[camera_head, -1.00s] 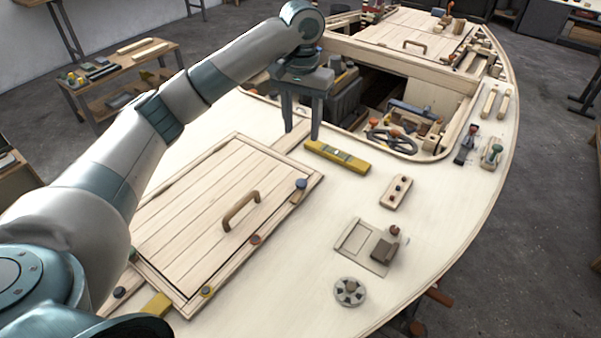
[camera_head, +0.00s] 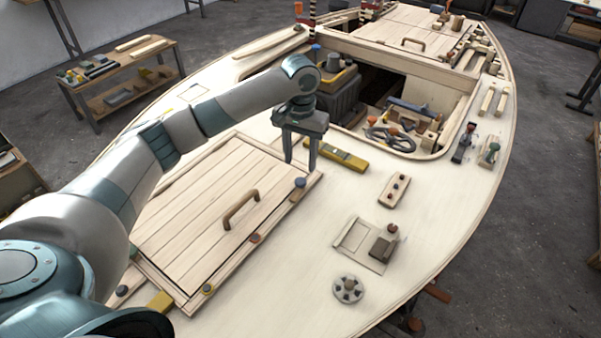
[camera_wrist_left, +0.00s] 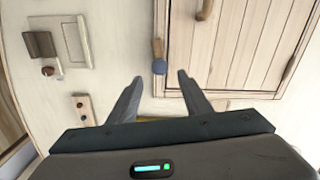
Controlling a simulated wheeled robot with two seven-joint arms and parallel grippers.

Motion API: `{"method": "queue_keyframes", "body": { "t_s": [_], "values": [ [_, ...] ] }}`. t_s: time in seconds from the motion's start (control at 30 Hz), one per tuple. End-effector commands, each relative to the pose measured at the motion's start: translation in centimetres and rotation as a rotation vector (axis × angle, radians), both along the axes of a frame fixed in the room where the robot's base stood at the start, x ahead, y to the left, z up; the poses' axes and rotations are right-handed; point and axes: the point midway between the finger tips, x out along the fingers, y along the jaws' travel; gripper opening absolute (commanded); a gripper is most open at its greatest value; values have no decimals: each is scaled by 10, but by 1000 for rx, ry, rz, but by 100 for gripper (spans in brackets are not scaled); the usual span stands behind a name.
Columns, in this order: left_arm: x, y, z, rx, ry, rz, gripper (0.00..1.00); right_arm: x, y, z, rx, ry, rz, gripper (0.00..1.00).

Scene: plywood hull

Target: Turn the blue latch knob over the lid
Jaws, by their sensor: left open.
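The blue latch knob (camera_head: 300,182) sits at the right corner of the plank lid (camera_head: 190,215). In the left wrist view the knob (camera_wrist_left: 159,67) is round and blue, at the end of a short wooden bar (camera_wrist_left: 157,47) that runs along the lid's edge. My left gripper (camera_head: 301,165) is open, fingers pointing down, just above and behind the knob. In the left wrist view the knob shows between and slightly beyond the open fingertips (camera_wrist_left: 160,77), apart from both. My right gripper is not in view.
The lid has a brown handle (camera_head: 240,208) and other knobs at its edge, including an orange-brown one (camera_head: 255,238). A yellow level (camera_head: 336,155) lies close behind the gripper. The open cockpit (camera_head: 390,110) is beyond. The deck right of the lid is partly clear.

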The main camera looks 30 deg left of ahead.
Motion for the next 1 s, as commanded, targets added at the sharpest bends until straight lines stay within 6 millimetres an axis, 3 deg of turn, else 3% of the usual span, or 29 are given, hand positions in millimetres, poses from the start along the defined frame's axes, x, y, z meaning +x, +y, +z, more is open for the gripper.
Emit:
{"method": "queue_keyframes", "body": {
  "t_s": [0.2,0.4,0.87,1.0],
  "values": [
    [-1,0,-37,0,2,0,45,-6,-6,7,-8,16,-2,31],
    [0,0,-60,0,0,-1,45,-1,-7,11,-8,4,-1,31],
    [0,0,-69,0,0,-1,45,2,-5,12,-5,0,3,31],
    [0,0,-68,0,-1,-1,11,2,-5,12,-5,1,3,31]
  ]
}}
